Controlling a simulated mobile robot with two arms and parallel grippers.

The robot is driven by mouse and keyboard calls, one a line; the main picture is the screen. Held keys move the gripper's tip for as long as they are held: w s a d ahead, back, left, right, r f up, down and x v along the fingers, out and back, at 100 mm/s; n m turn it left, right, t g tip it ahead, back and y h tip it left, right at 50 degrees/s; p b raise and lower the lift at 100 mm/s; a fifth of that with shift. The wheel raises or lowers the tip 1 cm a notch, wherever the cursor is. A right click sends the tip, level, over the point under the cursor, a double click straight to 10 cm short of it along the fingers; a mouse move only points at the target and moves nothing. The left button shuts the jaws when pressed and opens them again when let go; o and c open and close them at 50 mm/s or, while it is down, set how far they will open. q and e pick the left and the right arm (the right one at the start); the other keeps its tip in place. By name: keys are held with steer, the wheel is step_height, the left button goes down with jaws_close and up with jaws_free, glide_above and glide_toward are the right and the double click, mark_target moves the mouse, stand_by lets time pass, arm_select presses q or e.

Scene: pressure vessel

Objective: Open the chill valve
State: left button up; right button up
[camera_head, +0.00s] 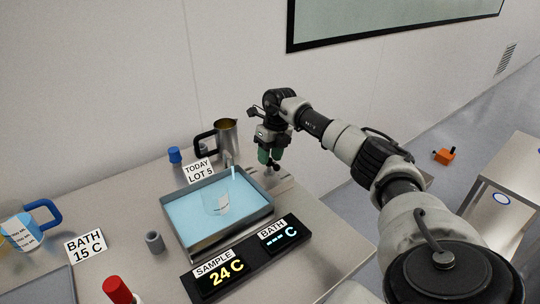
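My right gripper (270,155), with green fingertips, points down at the far right corner of the blue water bath (188,236). A small dark knob-like part (272,168) shows just below the fingertips and may be the chill valve. The fingers cover much of it, so I cannot tell whether they touch it or how far it is turned. The gap between the fingertips is too small to judge. The bath display (278,236) shows dashes and C. The sample display (219,276) reads 24 C. My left gripper is not in view.
A beaker (216,202) sits in the bath. Behind it stand a metal jug (228,134), a blue-capped item (174,155) and a "TODAY LOT 5" sign (199,171). A "BATH 15 C" card (86,246), grey cylinder (154,241) and blue-handled jug (24,232) are left.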

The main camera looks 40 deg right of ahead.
step_height(320, 180, up, 11)
steer(key=d+b, duration=0.1)
steer(key=d, duration=0.1)
steer(key=shift+s+f+b, duration=0.15)
steer(key=shift+f+b, duration=0.05)
steer(key=shift+b, duration=0.1)
stand_by(0.6)
